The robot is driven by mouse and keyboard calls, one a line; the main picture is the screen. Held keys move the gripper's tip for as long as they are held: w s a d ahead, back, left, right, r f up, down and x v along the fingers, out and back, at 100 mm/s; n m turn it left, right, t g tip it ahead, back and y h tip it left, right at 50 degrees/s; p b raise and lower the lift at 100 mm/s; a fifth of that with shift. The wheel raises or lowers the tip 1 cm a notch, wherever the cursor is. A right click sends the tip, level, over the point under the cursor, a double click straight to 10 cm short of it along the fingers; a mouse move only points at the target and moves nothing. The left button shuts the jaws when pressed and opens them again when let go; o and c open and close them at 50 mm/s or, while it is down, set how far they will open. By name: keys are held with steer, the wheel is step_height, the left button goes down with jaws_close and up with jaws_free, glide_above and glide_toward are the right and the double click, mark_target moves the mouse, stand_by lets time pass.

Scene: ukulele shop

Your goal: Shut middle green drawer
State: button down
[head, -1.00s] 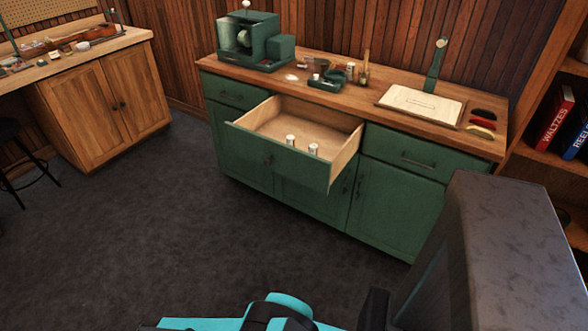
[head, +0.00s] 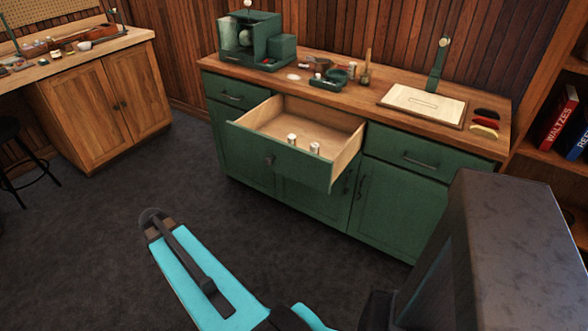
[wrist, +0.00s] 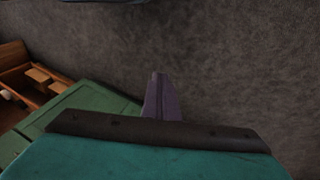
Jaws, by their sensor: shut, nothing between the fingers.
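The middle green drawer (head: 285,160) is pulled well out of the green cabinet (head: 388,200). Its pale wooden inside shows, with two small white-topped items (head: 314,148) standing near the front. My gripper (wrist: 160,78) shows as a narrow dark purplish shape in the middle of the wrist view. It is shut and empty, over the floor and apart from the drawer. In the head view I cannot make out its fingertips.
The green drawers on either side (head: 232,94) (head: 418,160) are shut. The cabinet top holds a green machine (head: 250,42), small tools and a pale board (head: 422,104). A wooden cabinet (head: 108,97) and black stool (head: 20,165) stand left. Dark floor (head: 110,260) in front is clear.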

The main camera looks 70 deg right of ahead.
steer(key=s+d+r+m, duration=0.5)
steer(key=d+r+m, duration=0.1)
steer(key=d+r, duration=0.2)
steer(key=s+d+r+m+g+h+b, duration=0.1)
steer(key=s+d+r+m, duration=0.4)
steer(key=d+r, duration=0.4)
steer(key=s+d+r+m+g+h, duration=0.1)
steer(key=s+d+r+m, duration=0.4)
steer(key=d+r+m, duration=0.2)
steer(key=d+r, duration=0.2)
steer(key=d, duration=0.1)
steer(key=shift+s+d+m, duration=0.35)
steer(key=shift+m, duration=0.05)
steer(key=shift+f, duration=0.15)
steer(key=p, duration=0.1)
glide_toward(303, 174)
step_height(303, 174, down, 3)
steer(key=s+a, duration=0.1)
steer(key=a, duration=0.2)
steer(key=shift+s+d+f+p, duration=0.1)
steer(key=shift+s+d+p, duration=0.15)
steer(key=shift+d, duration=0.5)
steer(key=shift+s+d+f+p, duration=0.1)
steer(key=shift+s+d+p, duration=0.15)
steer(key=shift+d, duration=0.45)
steer(key=shift+s+d+f+p, duration=0.15)
steer(key=shift+d+p, duration=0.15)
steer(key=shift+d, duration=0.45)
steer(key=shift+d, duration=0.1)
